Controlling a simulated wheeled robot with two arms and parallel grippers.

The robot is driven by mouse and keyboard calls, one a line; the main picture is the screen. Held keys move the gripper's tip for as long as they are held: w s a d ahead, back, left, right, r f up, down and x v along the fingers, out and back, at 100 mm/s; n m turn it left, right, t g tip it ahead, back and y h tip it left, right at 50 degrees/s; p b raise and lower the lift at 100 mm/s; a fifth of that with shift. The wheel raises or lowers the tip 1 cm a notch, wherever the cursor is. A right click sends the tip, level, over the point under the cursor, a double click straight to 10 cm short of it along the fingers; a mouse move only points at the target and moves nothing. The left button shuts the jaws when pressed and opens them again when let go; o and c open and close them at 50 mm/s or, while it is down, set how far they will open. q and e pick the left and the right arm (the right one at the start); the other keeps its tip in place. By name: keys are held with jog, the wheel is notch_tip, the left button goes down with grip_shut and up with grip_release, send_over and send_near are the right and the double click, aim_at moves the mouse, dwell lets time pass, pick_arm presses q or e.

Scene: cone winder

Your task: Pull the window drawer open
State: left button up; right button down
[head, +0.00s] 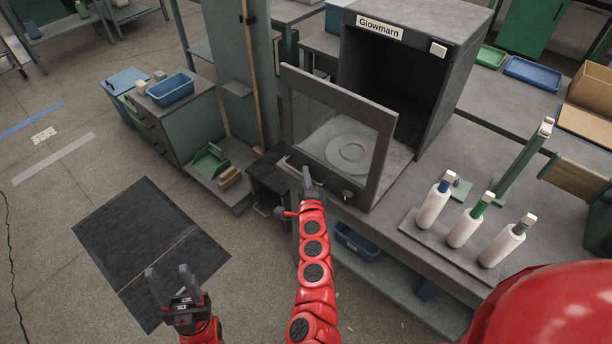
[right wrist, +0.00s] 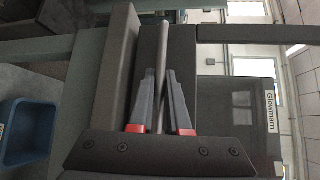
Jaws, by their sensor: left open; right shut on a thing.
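The window drawer has a dark framed clear front (head: 391,150) that stands out in front of the grey cabinet labelled Glowmarn (head: 425,22). A gap shows between this front and the cabinet, so the drawer is out. A round plate (head: 348,148) shows through the window. My right gripper (head: 309,180) is at the low handle of the front. In the right wrist view its fingers (right wrist: 160,100) are shut around the thin handle bar (right wrist: 163,50). My left gripper (head: 170,285) is open and empty above the floor at lower left.
White cones (head: 433,206) stand in a row on the bench right of the drawer. A green post (head: 246,70) and a low dark unit (head: 268,180) stand left of the drawer. A dark mat (head: 140,235) lies on open floor at left.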

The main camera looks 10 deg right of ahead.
jog(key=c, duration=0.9)
grip_release()
jog(key=s, duration=0.5)
jog(key=s+a+r, duration=0.1)
jog(key=s, duration=0.5)
jog(key=s+a+r+b, duration=0.1)
jog(key=s, duration=0.5)
jog(key=shift+r, duration=0.25)
